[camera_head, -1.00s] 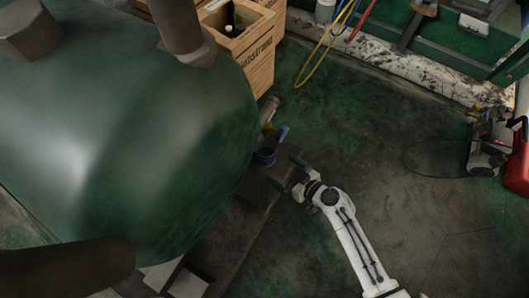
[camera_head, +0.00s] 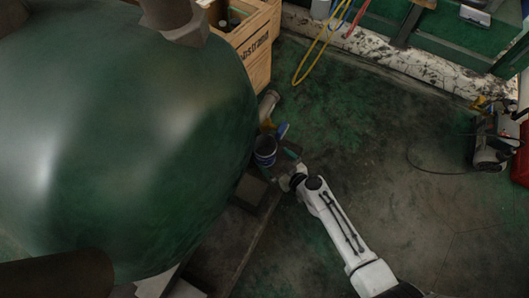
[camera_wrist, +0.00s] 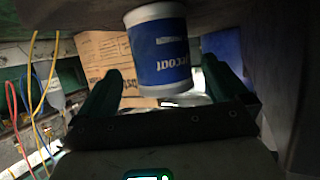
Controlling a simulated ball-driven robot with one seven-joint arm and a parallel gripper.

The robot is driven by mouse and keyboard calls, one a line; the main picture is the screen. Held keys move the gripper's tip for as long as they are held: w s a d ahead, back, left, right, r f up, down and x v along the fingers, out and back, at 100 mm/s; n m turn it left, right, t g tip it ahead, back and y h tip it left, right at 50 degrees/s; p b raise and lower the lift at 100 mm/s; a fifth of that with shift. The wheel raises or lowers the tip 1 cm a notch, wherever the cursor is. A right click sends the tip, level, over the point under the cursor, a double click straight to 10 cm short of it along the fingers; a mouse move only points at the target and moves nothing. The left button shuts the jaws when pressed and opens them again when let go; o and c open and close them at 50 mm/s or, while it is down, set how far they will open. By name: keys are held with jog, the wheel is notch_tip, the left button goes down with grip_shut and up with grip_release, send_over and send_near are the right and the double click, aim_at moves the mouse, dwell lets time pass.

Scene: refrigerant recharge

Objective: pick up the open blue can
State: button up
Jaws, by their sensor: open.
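The open blue can (camera_head: 265,151) stands on a dark ledge beside the big green tank, its dark open top showing. In the wrist view the can (camera_wrist: 160,52) appears upside down, with white bands, a blue label and inverted lettering. My gripper (camera_head: 286,163) is just below and right of the can in the head view. In the wrist view its two dark green fingers (camera_wrist: 161,82) are spread, with the can between and beyond their tips. I cannot tell whether either finger touches it. The can's lower part is partly hidden in the head view.
The green tank (camera_head: 110,130) bulges close on the left. A blue item (camera_head: 283,130) and a pale cylinder (camera_head: 269,104) stand behind the can. A wooden crate (camera_head: 255,50) is farther back. The floor (camera_head: 380,130) to the right is mostly clear.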

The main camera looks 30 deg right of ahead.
aim_at(272, 155)
jog(key=shift+f+b+x, duration=0.15)
jog(key=shift+b+x, duration=0.25)
jog(key=shift+x, duration=0.9)
jog(key=shift+f+b+x, duration=0.15)
jog(key=shift+b+x, duration=0.25)
jog(key=shift+x, duration=0.9)
jog(key=shift+s, duration=0.1)
jog(key=shift+c, duration=0.4)
jog(key=c, duration=1)
jog(key=shift+o, duration=0.2)
jog(key=shift+r, duration=0.15)
jog(key=shift+r+p, duration=1.45)
jog(key=shift+r, duration=0.3)
jog(key=shift+s+f, duration=0.15)
jog(key=shift+s, duration=0.2)
jog(key=s+d+b, duration=0.3)
jog(key=s, duration=1.3)
jog(key=shift+s+d, duration=0.15)
jog(key=shift+s, duration=0.2)
